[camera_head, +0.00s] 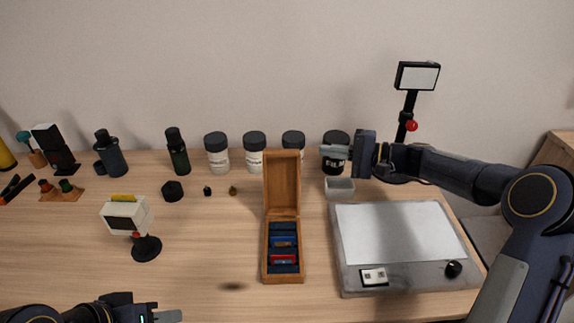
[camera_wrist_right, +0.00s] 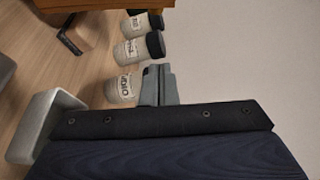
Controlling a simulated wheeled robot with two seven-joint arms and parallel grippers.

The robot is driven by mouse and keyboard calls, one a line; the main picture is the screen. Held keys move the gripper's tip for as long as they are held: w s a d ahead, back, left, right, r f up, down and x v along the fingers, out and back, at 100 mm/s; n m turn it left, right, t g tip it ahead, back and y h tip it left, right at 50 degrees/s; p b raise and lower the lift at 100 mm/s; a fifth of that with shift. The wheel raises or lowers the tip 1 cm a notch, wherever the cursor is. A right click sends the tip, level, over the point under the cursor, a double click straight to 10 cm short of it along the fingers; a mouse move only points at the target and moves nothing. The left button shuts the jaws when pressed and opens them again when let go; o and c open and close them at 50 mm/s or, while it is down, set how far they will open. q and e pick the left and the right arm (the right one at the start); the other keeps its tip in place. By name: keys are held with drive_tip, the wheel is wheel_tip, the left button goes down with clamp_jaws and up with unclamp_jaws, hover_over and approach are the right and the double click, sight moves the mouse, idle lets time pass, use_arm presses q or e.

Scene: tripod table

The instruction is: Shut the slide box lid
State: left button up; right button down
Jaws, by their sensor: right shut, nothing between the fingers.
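The slide box (camera_head: 267,262) is a narrow wooden box on the middle of the table. Its lid (camera_head: 282,180) stands upright at the back edge, so the box is open. Blue slides (camera_head: 283,242) and a red one (camera_head: 283,260) lie inside. My right gripper (camera_head: 335,151) is shut and empty, to the right of the raised lid and apart from it, in front of a black-capped jar. Its closed fingers also show in the right wrist view (camera_wrist_right: 160,86). My left gripper (camera_head: 168,315) is low at the bottom left edge, partly cut off; its opening is unclear.
Several black-capped jars (camera_head: 217,153) line the back. A light panel (camera_head: 400,235) lies right of the box, with a small translucent tray (camera_head: 340,188) behind it. A stand (camera_head: 408,115) rises at the back right. A small white device (camera_head: 127,216) stands left; table between it and the box is clear.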

sight(292, 152)
drive_tip(key=x, duration=0.9)
drive_tip(key=shift+w+a+p, duration=0.3)
drive_tip(key=shift+a, duration=0.35)
drive_tip(key=s, duration=0.2)
drive_tip(key=shift+s+d+r, duration=0.15)
drive_tip(key=shift+s+r, duration=0.15)
drive_tip(key=shift+r, duration=0.05)
drive_tip(key=shift+s+r, duration=0.1)
drive_tip(key=shift+s, duration=0.45)
